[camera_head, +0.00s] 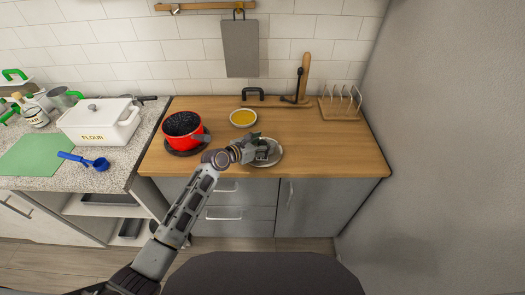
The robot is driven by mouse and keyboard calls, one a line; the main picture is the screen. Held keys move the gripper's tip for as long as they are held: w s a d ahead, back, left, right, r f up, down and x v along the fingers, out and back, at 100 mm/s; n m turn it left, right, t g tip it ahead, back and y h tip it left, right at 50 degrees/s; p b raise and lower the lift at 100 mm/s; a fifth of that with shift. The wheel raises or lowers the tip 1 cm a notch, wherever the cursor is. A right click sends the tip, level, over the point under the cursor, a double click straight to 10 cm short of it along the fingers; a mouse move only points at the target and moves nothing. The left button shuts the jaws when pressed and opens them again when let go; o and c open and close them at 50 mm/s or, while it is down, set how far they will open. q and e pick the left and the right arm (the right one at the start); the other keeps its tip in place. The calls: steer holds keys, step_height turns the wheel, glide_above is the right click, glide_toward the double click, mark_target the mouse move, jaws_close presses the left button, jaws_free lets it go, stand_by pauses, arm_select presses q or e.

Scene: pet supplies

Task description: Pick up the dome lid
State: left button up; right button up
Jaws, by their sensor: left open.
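A round, pale metallic piece (272,160), which looks like the dome lid, lies near the front middle of the wooden counter. My left gripper (262,151) is open and right over it, hiding most of its middle, so I cannot tell its full shape or whether the fingers touch it. My left arm reaches up to it from the lower left. My right gripper does not show.
A red pot (178,124) stands on a dark round base to the left. A dish of yellow contents (243,118) sits just behind my gripper. A wire rack (340,112) is at the back right. The counter's right front is clear.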

mark_target(263, 143)
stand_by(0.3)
arm_select(q)
jaws_close()
stand_by(0.3)
steer(key=shift+r+p, duration=0.3)
steer(key=shift+r, duration=4.8)
